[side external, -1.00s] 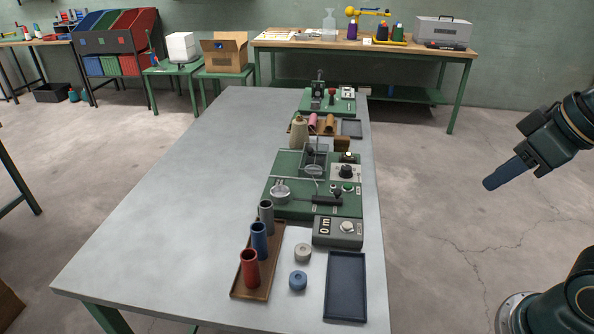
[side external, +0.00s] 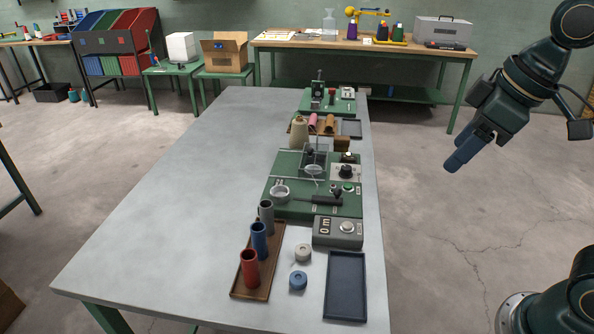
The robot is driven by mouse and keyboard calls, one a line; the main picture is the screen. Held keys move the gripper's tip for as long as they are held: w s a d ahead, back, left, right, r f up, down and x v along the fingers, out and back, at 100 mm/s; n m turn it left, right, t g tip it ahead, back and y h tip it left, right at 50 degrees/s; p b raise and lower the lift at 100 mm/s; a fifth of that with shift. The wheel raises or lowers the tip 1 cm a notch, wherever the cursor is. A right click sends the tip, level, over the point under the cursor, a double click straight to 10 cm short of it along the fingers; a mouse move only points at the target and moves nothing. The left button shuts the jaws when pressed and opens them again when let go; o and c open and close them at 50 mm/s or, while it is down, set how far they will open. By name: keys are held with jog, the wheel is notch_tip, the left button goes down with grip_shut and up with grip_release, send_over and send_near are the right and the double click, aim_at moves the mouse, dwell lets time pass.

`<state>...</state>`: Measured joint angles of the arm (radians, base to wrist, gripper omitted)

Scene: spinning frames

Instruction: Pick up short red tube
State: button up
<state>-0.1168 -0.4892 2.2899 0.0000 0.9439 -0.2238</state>
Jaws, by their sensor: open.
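The short red tube (side external: 250,268) stands upright at the near end of a brown wooden tray (side external: 264,281) on the grey table. A blue tube (side external: 259,241) and a grey tube (side external: 266,216) stand behind it in the same tray. My gripper (side external: 455,165) is in the air to the right of the table, high and well apart from the red tube. It is open and empty, its fingers pointing down and left.
An empty dark tray (side external: 345,286), a blue round piece (side external: 298,281) and a pale round piece (side external: 303,253) lie right of the wooden tray. A green machine (side external: 292,207) and a small display box (side external: 338,231) stand behind. The table's left half (side external: 170,210) is clear.

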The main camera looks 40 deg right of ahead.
jog(key=w+a+n+g, duration=0.2)
jog(key=w+a+n, duration=0.35)
jog(key=w, duration=0.25)
jog(key=n+g, duration=0.3)
jog(key=n, duration=0.8)
send_over(250, 254)
jog(key=shift+h, duration=0.3)
notch_tip(250, 254, down, 13)
jog(key=shift+f, duration=0.1)
jog(key=shift+f, duration=0.1)
notch_tip(250, 254, down, 7)
jog(key=shift+f, duration=0.65)
